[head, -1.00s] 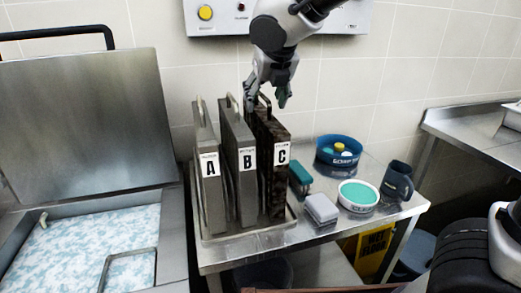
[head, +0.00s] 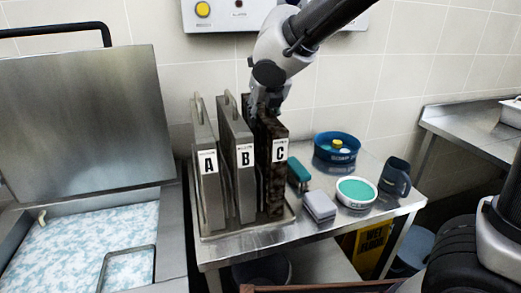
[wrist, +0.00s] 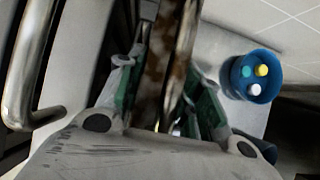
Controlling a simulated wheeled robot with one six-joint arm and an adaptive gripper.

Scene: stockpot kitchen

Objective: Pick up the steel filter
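Three upright filter panels stand side by side in a tray (head: 243,231). Panel A (head: 210,195) and panel B (head: 243,185) are plain grey metal. Panel C (head: 275,185) is dark with mottled brown patches. The small print on the labels is unreadable, so I cannot tell which is named steel. My gripper (head: 268,108) is down at the top of panel C, hiding its handle in the head view. In the wrist view my gripper (wrist: 165,85) has its green-padded fingers apart on either side of panel C (wrist: 158,65). A steel handle (wrist: 28,70) shows at left.
A blue tub (head: 336,150), a white bowl with green contents (head: 356,191), a grey block (head: 319,206), a green-topped item (head: 299,175) and a dark mug (head: 396,178) stand right of the panels. An open fryer-like vat (head: 80,250) is at left.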

